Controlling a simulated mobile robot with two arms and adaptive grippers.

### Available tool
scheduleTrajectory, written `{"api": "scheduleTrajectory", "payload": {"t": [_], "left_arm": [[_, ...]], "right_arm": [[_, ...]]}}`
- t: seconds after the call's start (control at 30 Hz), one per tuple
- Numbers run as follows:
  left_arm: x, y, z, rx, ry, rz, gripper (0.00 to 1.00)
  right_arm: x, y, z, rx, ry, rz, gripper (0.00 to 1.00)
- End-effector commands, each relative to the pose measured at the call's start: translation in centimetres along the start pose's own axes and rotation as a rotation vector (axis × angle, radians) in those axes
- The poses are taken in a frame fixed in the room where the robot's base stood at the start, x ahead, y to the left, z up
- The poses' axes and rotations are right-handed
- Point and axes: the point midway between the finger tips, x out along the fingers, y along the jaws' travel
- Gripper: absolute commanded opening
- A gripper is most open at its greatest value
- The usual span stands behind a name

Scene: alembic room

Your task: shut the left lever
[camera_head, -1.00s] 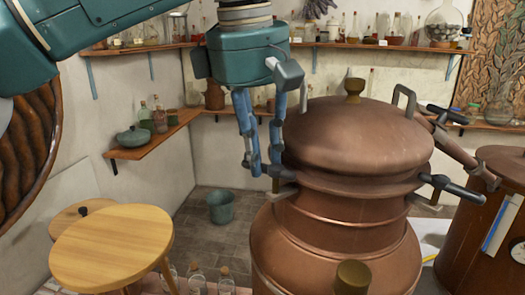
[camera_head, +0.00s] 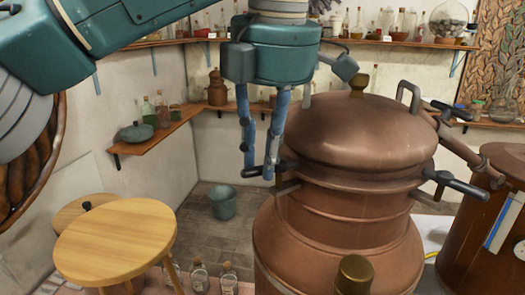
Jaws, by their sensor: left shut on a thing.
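The copper still (camera_head: 345,225) stands right of centre with its domed lid (camera_head: 350,125) on. The left lever (camera_head: 285,165) is at the left side of the lid's rim, and its dark handle points out to the left. My left gripper (camera_head: 258,174) hangs down from above at the lid's left side. Its two blue fingers are closed on the left lever and partly hide its handle. A similar right lever (camera_head: 455,184) sticks out to the right from the still's rim. My right gripper is not in view.
A round wooden stool (camera_head: 115,240) stands at the lower left. Glass bottles (camera_head: 228,278) stand on the floor in front. A bucket (camera_head: 222,202) is behind. Shelves (camera_head: 160,138) line the walls. A second copper vessel (camera_head: 480,225) is at the right.

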Motion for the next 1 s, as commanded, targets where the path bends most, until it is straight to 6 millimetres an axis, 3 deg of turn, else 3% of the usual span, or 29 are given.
{"api": "scheduleTrajectory", "payload": {"t": [0.4,1.0], "left_arm": [[-0.22,-0.46,0.10,-0.211,0.038,0.001,0.00],[-0.26,-0.51,0.09,-0.250,0.045,0.001,0.00]], "right_arm": [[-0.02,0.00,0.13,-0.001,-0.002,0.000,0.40],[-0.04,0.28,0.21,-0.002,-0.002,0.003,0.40]]}}
